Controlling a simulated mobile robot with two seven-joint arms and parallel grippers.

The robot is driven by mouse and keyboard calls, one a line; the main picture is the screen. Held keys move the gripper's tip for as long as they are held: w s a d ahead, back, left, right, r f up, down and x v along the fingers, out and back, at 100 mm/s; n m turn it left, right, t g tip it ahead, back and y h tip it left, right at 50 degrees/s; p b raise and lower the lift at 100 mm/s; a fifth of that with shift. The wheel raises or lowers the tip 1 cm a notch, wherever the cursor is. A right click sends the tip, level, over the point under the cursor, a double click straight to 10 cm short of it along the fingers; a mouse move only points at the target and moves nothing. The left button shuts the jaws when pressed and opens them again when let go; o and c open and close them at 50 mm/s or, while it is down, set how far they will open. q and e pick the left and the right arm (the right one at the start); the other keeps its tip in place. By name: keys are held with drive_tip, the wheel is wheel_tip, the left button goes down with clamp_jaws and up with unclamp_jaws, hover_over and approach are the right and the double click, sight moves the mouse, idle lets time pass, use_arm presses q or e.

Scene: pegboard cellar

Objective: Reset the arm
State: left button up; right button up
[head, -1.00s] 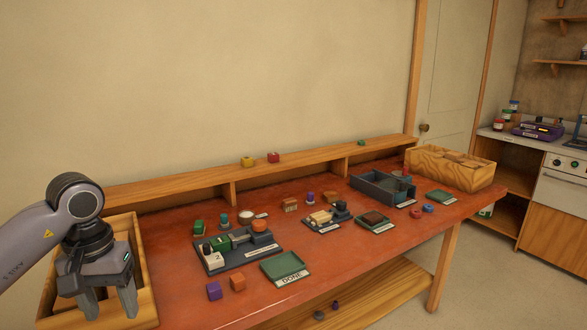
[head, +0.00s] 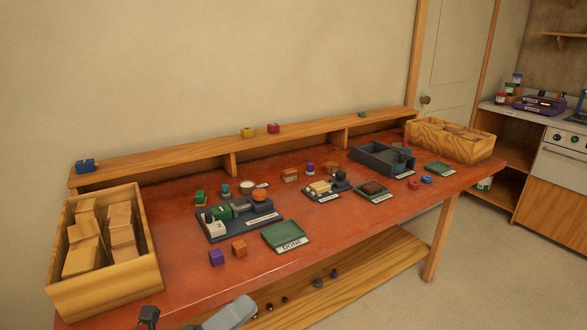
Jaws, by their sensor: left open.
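My left gripper is low at the bottom edge of the head view, by the table's front edge. Only a small dark part of it (head: 149,316) shows, and most of it is cut off by the frame. A grey rounded part of my arm shows to its right. I see nothing held in it; it is open. My right gripper is not in view.
A wooden crate (head: 150,262) with wooden blocks stands at the table's left end. The red table (head: 335,233) holds a green DONE tray (head: 284,236), a purple cube (head: 216,257), an orange cube (head: 239,248) and several dark trays. A shelf runs behind.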

use_arm(q)
drive_tip(key=a+f+n+t+y, duration=0.5)
drive_tip(key=f+n+y, duration=0.25)
drive_tip(key=n, duration=0.65)
drive_tip(key=s+a+f+n+g+y, duration=0.3)
drive_tip(key=s+f+n, duration=0.3)
drive_tip(key=f+n, duration=0.3)
drive_tip(key=s+a+f+n+g+y, duration=0.4)
drive_tip(key=s+f+n, duration=0.3)
drive_tip(key=f+n, duration=0.2)
drive_tip(key=shift+s+n+y, duration=0.2)
drive_tip(key=shift+n+y, duration=0.1)
drive_tip(key=shift+y, duration=0.35)
